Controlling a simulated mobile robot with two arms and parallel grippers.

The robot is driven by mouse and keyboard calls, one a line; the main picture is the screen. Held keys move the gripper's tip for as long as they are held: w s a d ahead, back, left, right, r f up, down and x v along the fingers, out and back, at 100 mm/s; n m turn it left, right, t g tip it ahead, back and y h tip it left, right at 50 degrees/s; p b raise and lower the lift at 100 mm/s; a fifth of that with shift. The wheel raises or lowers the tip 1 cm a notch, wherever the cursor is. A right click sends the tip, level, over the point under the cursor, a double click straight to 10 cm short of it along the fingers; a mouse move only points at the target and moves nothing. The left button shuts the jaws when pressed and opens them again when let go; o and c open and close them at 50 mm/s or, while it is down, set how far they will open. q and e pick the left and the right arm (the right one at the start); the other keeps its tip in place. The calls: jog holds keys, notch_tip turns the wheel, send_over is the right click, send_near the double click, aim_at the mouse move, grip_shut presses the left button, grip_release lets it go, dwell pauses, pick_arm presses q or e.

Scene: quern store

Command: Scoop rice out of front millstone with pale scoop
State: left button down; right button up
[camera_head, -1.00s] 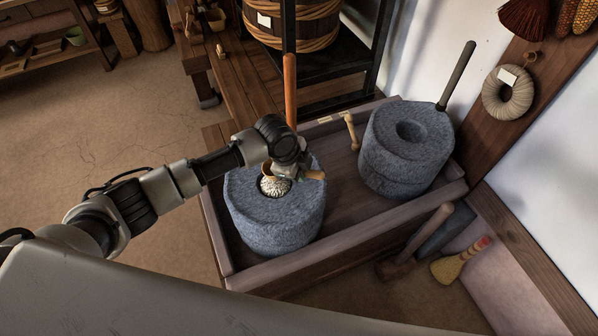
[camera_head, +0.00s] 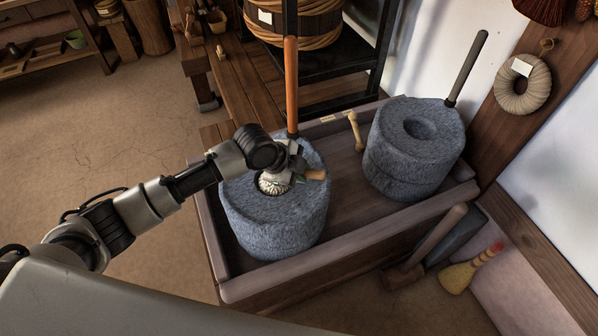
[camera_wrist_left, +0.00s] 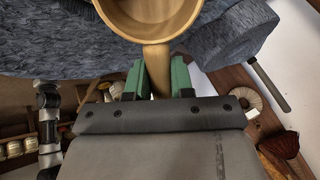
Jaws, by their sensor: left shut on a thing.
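The front millstone (camera_head: 275,225) is a grey stone drum with an upright orange-brown handle (camera_head: 291,85). Rice (camera_head: 273,183) lies in its round hollow. My right gripper is not in view.
Both millstones stand in a wooden trough (camera_head: 340,262). The other millstone (camera_head: 415,150), with a dark handle, is to the right. A small wooden pestle-like tool (camera_head: 356,130) lies between them. A mallet (camera_head: 425,250) and a brush (camera_head: 470,268) are by the trough's right side.

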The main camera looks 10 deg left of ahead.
aim_at(302, 187)
pick_arm(q)
notch_tip(302, 187, down, 2)
jog(key=shift+f+b, duration=0.15)
jog(key=shift+b, duration=0.75)
jog(key=shift+s+a+b, duration=0.15)
jog(key=shift+a+b, duration=0.1)
jog(key=shift+b, duration=0.05)
jog(key=shift+d+g+y+p, duration=0.15)
jog(key=shift+g+y+p, duration=0.2)
jog(key=shift+y, duration=0.15)
jog(key=shift+w+d+f+y+p, duration=0.2)
jog(key=shift+y+p, duration=0.1)
jog(key=shift+p, duration=0.4)
jog(key=g+y+p, duration=0.1)
jog(key=p, duration=0.1)
jog(key=shift+w+f+g+y+p, duration=0.1)
jog(key=shift+f+g+y+p, duration=0.2)
jog(key=shift+g+y, duration=0.1)
jog(key=shift+d+g+y+p, duration=0.2)
jog(key=shift+g+y+p, duration=0.15)
jog(key=shift+y+p, duration=0.4)
jog(key=shift+g+y, duration=0.35)
jog(key=shift+g, duration=0.05)
notch_tip(302, 187, up, 5)
jog(key=p, duration=0.5)
jog(key=shift+a+r+p, duration=0.1)
jog(key=shift+p, duration=0.25)
